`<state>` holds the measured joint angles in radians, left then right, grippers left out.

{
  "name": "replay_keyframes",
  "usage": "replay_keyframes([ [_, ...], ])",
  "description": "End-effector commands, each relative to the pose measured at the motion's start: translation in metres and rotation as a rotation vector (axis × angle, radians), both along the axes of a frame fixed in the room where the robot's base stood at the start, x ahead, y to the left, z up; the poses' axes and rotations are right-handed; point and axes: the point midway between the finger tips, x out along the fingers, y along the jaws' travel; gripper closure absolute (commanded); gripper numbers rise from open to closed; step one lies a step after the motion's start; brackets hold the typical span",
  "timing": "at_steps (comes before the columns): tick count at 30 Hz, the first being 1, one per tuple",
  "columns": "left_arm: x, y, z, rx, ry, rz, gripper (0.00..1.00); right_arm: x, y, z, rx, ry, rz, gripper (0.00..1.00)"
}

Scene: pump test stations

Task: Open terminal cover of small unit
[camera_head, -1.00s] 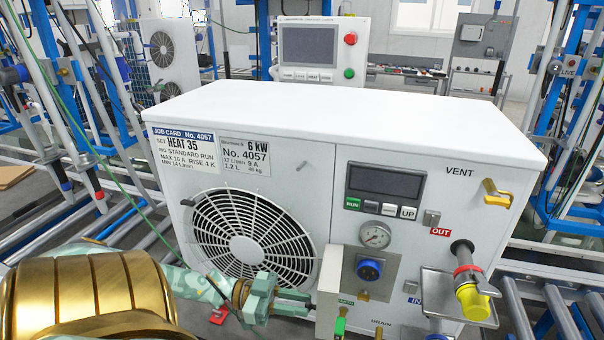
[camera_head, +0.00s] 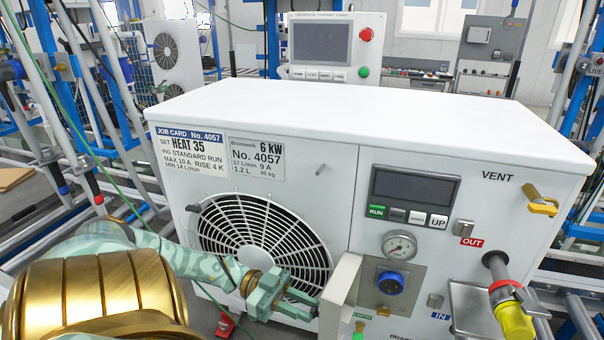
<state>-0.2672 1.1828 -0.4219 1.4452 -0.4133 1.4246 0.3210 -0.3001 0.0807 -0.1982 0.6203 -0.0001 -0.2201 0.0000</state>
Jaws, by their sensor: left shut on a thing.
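The small unit (camera_head: 340,205) is a white box with a round fan grille, a display and a "6 kW No. 4057" label. Its terminal cover (camera_head: 342,292) is a pale panel that stands out from the front, swung left of a grey plate with a blue round socket (camera_head: 390,283). The socket is exposed. My left gripper (camera_head: 312,304), green, comes in from the left in front of the fan grille and is shut on the cover's outer left edge. The exact contact at the fingertips is small and partly hidden. My right gripper is not in view.
A gauge (camera_head: 399,245) sits above the socket. A pipe with a yellow end (camera_head: 514,318) and a yellow vent handle (camera_head: 541,201) jut out at right. A control panel (camera_head: 330,45) stands behind the unit. Blue frames with hoses flank both sides.

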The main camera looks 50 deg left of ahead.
Motion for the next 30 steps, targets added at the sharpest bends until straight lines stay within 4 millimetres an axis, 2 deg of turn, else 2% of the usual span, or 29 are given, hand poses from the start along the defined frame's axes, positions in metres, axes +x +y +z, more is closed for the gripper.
replay_keyframes([
  [1,-0.001,0.000,-0.002,0.006,0.003,-0.001,1.00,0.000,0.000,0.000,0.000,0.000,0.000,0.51],
  [2,-0.001,0.000,-0.002,0.006,0.003,-0.001,0.72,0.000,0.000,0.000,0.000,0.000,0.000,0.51],
  [3,-0.001,0.000,-0.002,0.005,0.003,-0.001,0.61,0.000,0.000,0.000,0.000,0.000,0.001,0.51],
  [4,-0.001,0.000,-0.002,0.005,0.003,-0.001,0.56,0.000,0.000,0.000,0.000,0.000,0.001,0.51],
  [14,-0.002,0.004,-0.001,0.004,0.001,0.000,0.56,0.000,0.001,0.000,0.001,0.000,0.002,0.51],
  [24,-0.028,0.055,-0.003,0.004,0.005,0.000,0.56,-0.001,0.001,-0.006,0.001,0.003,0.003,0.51],
  [30,-0.035,0.067,-0.002,0.004,0.002,0.000,0.56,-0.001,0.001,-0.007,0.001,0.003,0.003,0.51],
])
